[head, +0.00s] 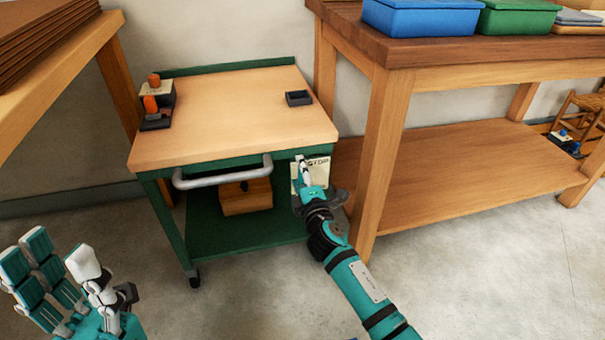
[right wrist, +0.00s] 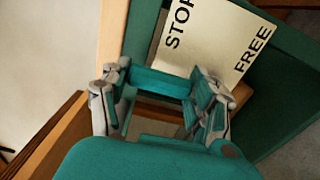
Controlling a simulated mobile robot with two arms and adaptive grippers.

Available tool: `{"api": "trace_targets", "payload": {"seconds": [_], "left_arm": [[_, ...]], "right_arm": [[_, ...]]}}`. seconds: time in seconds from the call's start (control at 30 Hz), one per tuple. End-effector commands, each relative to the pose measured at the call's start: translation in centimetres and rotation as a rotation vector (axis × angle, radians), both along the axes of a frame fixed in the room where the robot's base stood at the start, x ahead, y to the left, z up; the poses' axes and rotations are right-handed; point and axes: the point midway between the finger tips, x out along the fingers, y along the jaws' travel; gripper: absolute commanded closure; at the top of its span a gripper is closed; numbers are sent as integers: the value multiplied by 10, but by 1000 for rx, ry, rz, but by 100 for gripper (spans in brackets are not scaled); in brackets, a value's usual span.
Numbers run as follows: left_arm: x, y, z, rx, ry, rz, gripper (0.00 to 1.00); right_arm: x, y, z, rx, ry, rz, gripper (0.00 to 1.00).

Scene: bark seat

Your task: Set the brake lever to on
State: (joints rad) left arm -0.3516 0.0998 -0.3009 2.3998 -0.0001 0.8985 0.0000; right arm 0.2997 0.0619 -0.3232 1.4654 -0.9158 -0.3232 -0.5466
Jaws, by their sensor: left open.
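The green cart (head: 160,163) with a wooden top stands against the wall. A pale sign (head: 320,172) hangs at its front right, partly behind my right gripper. In the right wrist view the sign (right wrist: 218,35) reads STOP and FREE. I cannot make out the brake lever or its setting. My right gripper (head: 303,165) is at the sign, and its fingers (right wrist: 158,95) show apart in the right wrist view. A teal bar (right wrist: 160,82) spans between them; I cannot tell what it belongs to. My left gripper (head: 58,258) is open and empty, low at the left, away from the cart.
A grey handle bar (head: 222,176) runs along the cart's front. A wooden box (head: 246,197) sits on its lower shelf. A small dark tray (head: 299,98) and a block holder (head: 157,105) stand on top. A wooden workbench (head: 470,150) is close at the right. The front floor is open.

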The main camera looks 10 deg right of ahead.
Motion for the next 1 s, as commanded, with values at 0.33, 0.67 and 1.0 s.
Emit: {"api": "trace_targets", "payload": {"seconds": [0.33,0.67,1.0], "left_arm": [[0,1,2,0,-6,2,56],[0,0,2,1,-5,1,56],[0,0,1,0,-5,1,56]], "right_arm": [[-3,-1,0,4,0,-1,33],[-61,-3,-2,5,3,0,33],[-114,-4,-1,3,2,0,33]]}}
